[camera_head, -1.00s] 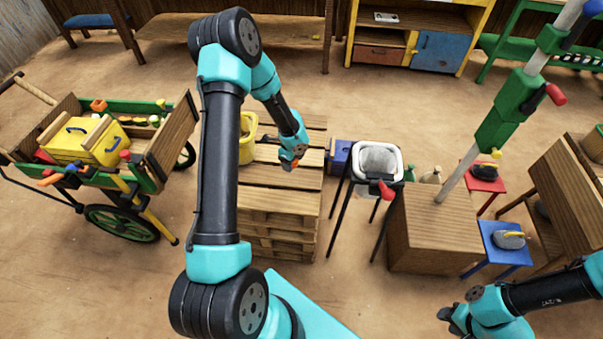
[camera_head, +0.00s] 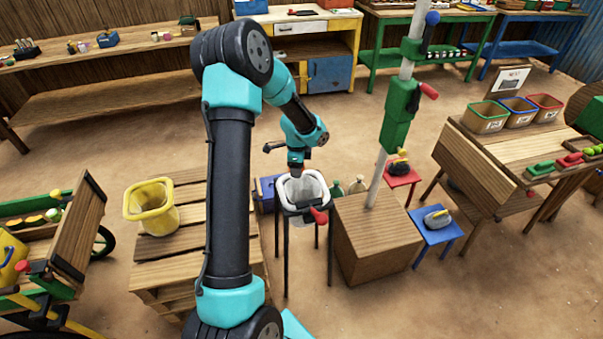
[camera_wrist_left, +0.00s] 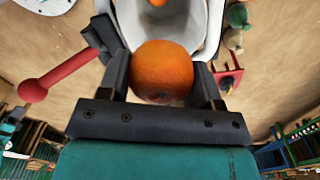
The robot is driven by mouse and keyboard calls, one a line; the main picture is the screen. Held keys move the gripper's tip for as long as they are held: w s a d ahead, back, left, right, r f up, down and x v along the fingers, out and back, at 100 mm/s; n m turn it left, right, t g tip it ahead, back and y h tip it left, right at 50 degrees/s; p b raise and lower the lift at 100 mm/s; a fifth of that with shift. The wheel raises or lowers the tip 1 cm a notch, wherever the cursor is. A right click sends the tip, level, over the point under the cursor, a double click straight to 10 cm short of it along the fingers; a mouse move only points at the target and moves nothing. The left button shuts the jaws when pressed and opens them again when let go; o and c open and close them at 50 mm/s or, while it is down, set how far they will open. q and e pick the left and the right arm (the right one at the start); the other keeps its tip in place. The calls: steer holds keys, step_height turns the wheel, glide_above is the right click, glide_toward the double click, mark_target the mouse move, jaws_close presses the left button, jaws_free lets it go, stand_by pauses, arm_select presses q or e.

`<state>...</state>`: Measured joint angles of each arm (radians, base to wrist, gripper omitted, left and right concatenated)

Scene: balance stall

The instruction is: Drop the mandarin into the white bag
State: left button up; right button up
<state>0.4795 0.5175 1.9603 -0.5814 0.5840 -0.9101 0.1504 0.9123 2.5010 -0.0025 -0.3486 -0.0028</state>
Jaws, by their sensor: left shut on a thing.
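The white bag (camera_head: 318,186) hangs open in a dark stand with a red handle, right of the wooden pallets. My left gripper (camera_head: 296,168) is over the bag's mouth, pointing down. In the left wrist view, the left gripper (camera_wrist_left: 162,76) is shut on the orange mandarin (camera_wrist_left: 163,68), with a finger on each side. The bag's white wall (camera_wrist_left: 128,16) shows behind the mandarin. Something orange shows at the top edge, inside the bag; I cannot tell what it is. In the head view the mandarin is hidden. My right gripper is out of view.
A yellow bucket (camera_head: 153,208) stands on the pallets (camera_head: 185,262) to the left. A wooden box (camera_head: 375,240) with a green-clamped pole (camera_head: 400,115) stands close right of the bag. A blue stool (camera_head: 437,232) and red stool (camera_head: 398,176) are farther right.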

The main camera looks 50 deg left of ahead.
arm_select(q)
steer(key=shift+w+d+r, duration=0.15)
steer(key=shift+w+d, duration=0.05)
steer(key=shift+w, duration=0.05)
steer(key=shift+s, duration=0.1)
step_height(320, 180, down, 6)
stand_by(0.7)
steer(key=o, duration=1)
steer(key=shift+r, duration=0.1)
